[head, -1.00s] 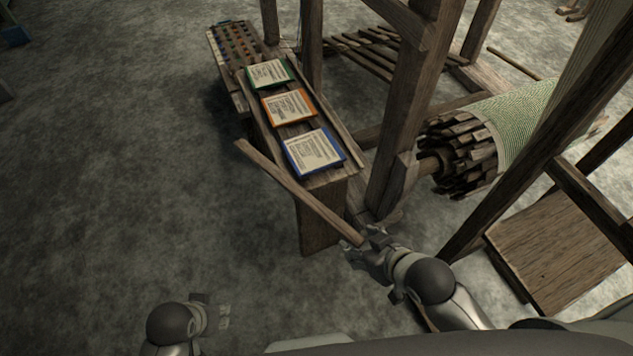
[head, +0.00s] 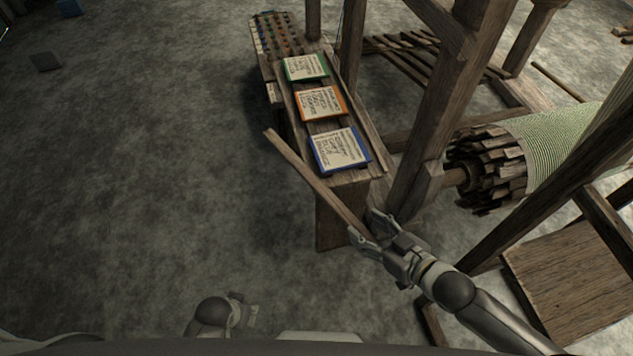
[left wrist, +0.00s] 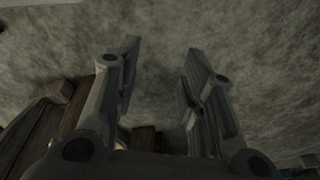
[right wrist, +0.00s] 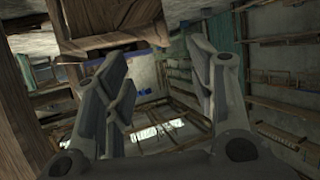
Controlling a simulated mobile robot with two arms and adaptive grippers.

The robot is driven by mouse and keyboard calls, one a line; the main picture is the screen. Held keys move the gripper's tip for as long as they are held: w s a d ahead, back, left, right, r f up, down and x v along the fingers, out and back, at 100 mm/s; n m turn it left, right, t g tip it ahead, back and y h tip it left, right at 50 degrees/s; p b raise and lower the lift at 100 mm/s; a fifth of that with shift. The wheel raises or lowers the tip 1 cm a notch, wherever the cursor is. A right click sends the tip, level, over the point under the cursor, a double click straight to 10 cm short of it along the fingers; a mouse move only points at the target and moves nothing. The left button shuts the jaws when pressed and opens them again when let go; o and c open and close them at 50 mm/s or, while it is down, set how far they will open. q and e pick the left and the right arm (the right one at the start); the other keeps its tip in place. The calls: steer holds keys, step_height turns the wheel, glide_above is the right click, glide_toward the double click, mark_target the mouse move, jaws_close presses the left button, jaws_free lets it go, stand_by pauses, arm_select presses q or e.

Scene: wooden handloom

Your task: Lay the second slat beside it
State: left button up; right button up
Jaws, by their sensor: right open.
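A long thin wooden slat (head: 312,178) runs diagonally in the head view, from left of the bench across its near end. Its near end lies at my right gripper (head: 368,228), whose fingers are spread. I cannot tell whether the slat touches the bench or the fingers. The right wrist view shows the right gripper (right wrist: 165,95) open, with no slat clear between its fingers. Another long strip (head: 362,130) lies along the bench's right side. My left gripper (head: 245,312) is low over the floor; the left wrist view shows its fingers (left wrist: 160,75) apart and empty.
The narrow bench (head: 340,215) carries a green-edged card (head: 305,67), an orange-edged card (head: 320,103) and a blue-edged card (head: 340,151). Loom posts (head: 435,110) and a cloth roller (head: 550,140) stand right. A wooden seat (head: 570,265) is lower right.

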mark_target(339, 207)
steer(key=x, duration=0.4)
steer(key=shift+w+b, duration=0.1)
steer(key=shift+b, duration=0.3)
steer(key=b+x, duration=0.1)
steer(key=x, duration=0.3)
steer(key=shift+f, duration=0.1)
steer(key=shift+w+a+f, duration=0.1)
steer(key=shift+w+a, duration=0.05)
steer(key=shift+w, duration=0.1)
steer(key=c, duration=1.1)
arm_select(q)
step_height(339, 207, up, 7)
steer(key=w, duration=0.2)
steer(key=shift+r+t, duration=0.2)
steer(key=shift+t, duration=0.1)
arm_select(e)
jaws_close()
arm_select(q)
steer(key=shift+d, duration=0.1)
